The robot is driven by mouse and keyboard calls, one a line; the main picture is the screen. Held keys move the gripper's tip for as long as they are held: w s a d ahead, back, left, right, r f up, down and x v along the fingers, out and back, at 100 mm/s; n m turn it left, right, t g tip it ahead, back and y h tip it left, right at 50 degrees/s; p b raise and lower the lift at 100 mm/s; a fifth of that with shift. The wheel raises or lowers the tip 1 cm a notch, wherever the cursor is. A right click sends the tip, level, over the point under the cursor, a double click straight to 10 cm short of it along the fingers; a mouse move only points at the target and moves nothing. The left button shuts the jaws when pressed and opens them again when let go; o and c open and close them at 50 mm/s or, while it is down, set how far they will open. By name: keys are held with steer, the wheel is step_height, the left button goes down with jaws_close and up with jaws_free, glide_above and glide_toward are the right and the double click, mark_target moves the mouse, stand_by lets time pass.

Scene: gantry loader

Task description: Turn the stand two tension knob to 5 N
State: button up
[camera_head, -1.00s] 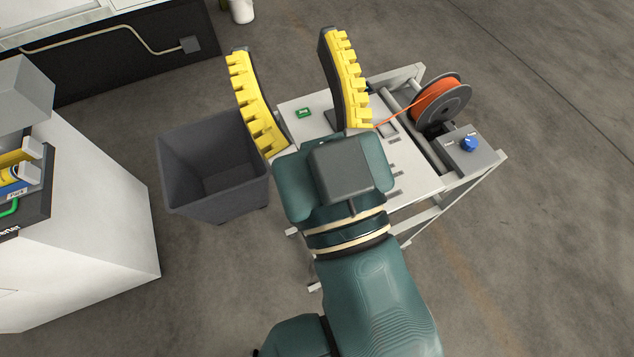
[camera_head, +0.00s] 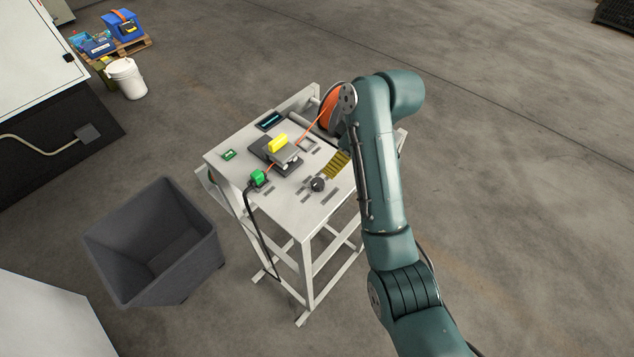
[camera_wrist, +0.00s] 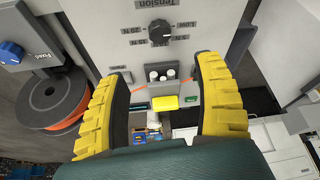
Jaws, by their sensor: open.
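A dark round knob (camera_head: 318,184) sits on the near part of the pale stand's top (camera_head: 310,212). In the wrist view the tension knob (camera_wrist: 160,31) is below the word "Tension", ringed by small labels. Its exact setting is too small to read. My gripper (camera_wrist: 165,68) is open and empty. Its yellow ribbed fingers are spread, with the knob beyond the gap between their tips, apart from both. In the head view one yellow finger (camera_head: 337,164) shows just beyond the knob; my arm hides the rest. No stand number is readable.
An orange spool (camera_head: 329,108) is partly behind my arm. A blue "Fixed" knob (camera_wrist: 12,52) is beside the spool in the wrist view. A grey bin (camera_head: 205,265) stands left.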

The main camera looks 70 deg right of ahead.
mark_target(318, 182)
steer(key=p+x, duration=0.1)
steer(key=x, duration=1.3)
steer(key=shift+w+f+p, duration=0.2)
steer(key=shift+f+p, duration=0.05)
steer(key=shift+p, duration=0.15)
steer(key=c, duration=1.2)
